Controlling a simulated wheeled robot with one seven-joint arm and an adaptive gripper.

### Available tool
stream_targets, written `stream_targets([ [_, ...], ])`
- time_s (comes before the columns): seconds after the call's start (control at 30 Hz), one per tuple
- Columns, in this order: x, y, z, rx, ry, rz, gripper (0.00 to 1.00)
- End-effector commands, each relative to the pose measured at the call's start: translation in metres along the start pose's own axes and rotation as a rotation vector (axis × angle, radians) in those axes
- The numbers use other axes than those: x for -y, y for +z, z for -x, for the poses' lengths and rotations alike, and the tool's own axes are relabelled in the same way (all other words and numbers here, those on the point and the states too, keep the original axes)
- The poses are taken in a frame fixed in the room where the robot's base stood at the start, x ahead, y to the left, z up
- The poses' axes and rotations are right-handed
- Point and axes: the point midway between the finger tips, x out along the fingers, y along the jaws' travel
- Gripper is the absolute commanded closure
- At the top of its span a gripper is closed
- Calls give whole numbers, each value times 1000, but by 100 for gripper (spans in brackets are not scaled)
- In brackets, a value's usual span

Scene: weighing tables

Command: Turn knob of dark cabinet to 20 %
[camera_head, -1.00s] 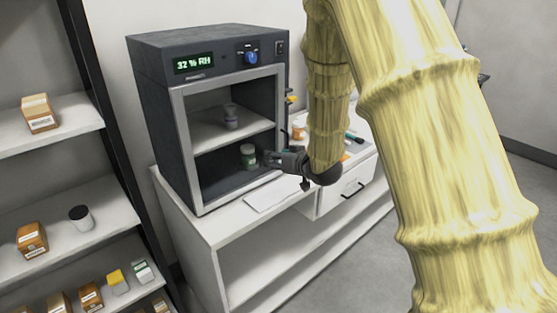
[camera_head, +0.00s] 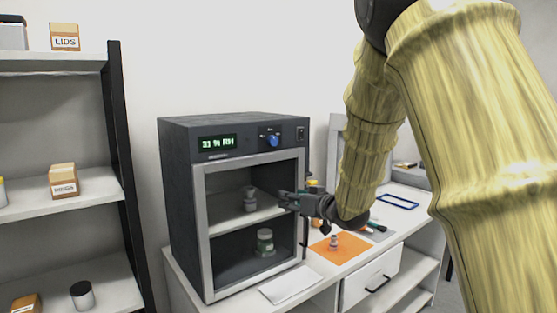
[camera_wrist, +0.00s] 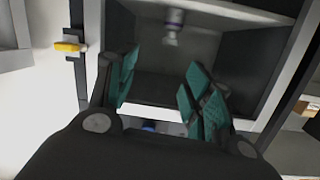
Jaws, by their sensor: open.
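The dark cabinet (camera_head: 180,180) stands on a white bench, with a silver-grey frame around its front. Its green display (camera_head: 217,144) shows a % RH reading; the first digit is hard to read. The blue knob (camera_head: 273,140) is on the top panel, right of the display. My gripper (camera_head: 284,198) is in front of the cabinet's right frame edge, below the knob and apart from it. In the wrist view, my teal-padded fingers (camera_wrist: 158,88) are spread with nothing between them. A small blue patch (camera_wrist: 149,126), perhaps the knob, shows low there, partly hidden by my gripper body.
A jar (camera_head: 250,199) stands on the cabinet's inner shelf and another (camera_head: 265,242) below it. A small vial (camera_head: 334,241) stands on an orange mat (camera_head: 350,250) at right. A shelf rack (camera_head: 118,160) is at left.

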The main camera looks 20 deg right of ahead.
Motion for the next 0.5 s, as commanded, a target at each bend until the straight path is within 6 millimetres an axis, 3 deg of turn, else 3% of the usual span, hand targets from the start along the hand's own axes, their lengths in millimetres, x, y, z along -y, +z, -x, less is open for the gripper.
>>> stream_targets([
  [0.3, 7, -111, 26, -144, -56, 133, 49],
  [0.5, 12, -148, 42, -181, -67, 175, 49],
])
